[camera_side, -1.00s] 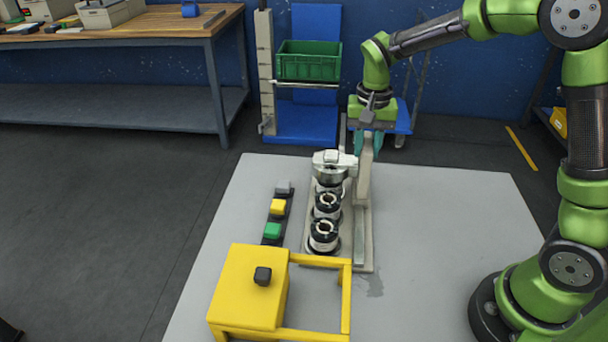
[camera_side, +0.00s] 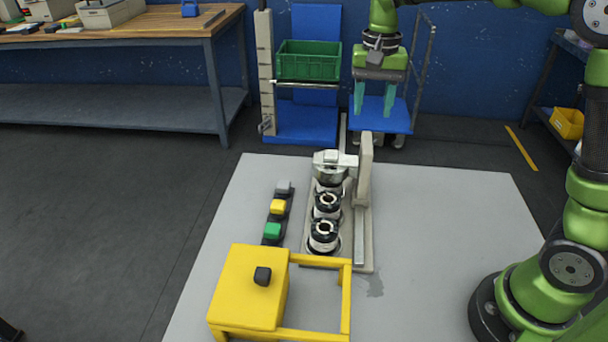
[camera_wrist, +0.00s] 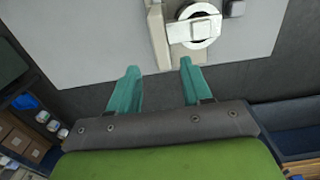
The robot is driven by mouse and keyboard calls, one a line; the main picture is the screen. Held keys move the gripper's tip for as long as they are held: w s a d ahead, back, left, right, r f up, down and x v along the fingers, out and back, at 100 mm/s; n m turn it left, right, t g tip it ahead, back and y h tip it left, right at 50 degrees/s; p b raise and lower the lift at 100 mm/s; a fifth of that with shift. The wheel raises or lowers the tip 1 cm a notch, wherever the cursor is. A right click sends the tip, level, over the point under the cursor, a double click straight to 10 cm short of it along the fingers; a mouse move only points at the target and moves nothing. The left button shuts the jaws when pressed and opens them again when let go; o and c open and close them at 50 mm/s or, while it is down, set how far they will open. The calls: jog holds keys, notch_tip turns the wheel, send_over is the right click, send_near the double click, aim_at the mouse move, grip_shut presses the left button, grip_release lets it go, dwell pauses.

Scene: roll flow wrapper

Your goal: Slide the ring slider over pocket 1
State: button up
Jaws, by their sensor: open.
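The ring slider (camera_side: 328,166) is a pale metal ring with a white block and a side arm to an upright plate (camera_side: 364,172). It sits over the farthest of three round pockets in a row on the grey base plate (camera_side: 368,257). The middle pocket (camera_side: 326,205) and nearest pocket (camera_side: 323,236) hold black and white rolls and are uncovered. I cannot tell which is pocket 1. The slider also shows in the wrist view (camera_wrist: 186,32). My gripper (camera_side: 374,108) is open and empty, pointing down, above and behind the slider, apart from it; its fingers show in the wrist view (camera_wrist: 160,70).
A yellow box with a frame (camera_side: 248,288) and black knob stands at the table's front. Grey, yellow and green buttons (camera_side: 277,207) lie left of the pockets. The grey table (camera_side: 440,215) is clear to the right. A green crate (camera_side: 308,62) is behind.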

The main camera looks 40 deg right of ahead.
notch_tip(320, 180, up, 7)
jog(key=shift+f, duration=0.15)
jog(key=s+a+f+n+t+y, duration=0.1)
jog(key=s+a+f+n+t, duration=0.1)
jog(key=s, duration=0.6)
jog(key=s+a+f+n+t+y, duration=0.1)
jog(key=s+a+f+n+t, duration=0.1)
jog(key=s+t, duration=0.3)
jog(key=s+f+n, duration=0.1)
jog(key=s, duration=0.3)
jog(key=shift+s+f, duration=0.2)
jog(key=shift+f, duration=0.15)
